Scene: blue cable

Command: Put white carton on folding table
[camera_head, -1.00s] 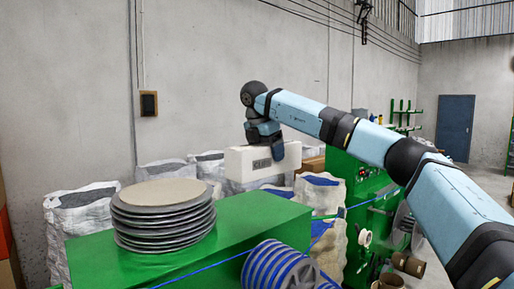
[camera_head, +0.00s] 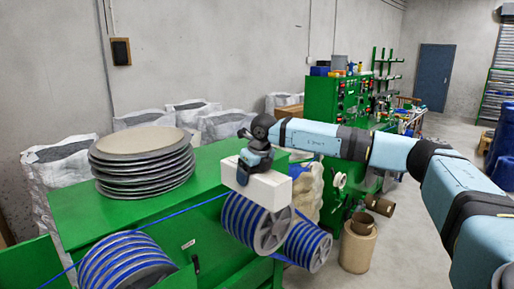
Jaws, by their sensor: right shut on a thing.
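The white carton (camera_head: 268,190) is a white box held up by my right gripper (camera_head: 246,170). The gripper is shut on it from above, and the wrist hides part of the carton's top and left side. The carton appears in front of the green machine's right end, above a blue-striped reel. I cannot tell if it touches anything below. My left gripper is not in view. I see no folding table in this view.
A stack of grey discs (camera_head: 142,170) stands on the green machine top (camera_head: 75,208). Blue-striped reels (camera_head: 125,265) and a taut blue cable (camera_head: 190,208) are in front. A green control cabinet (camera_head: 335,100) stands behind. Brown drums (camera_head: 357,247) stand on the floor, which is open at right.

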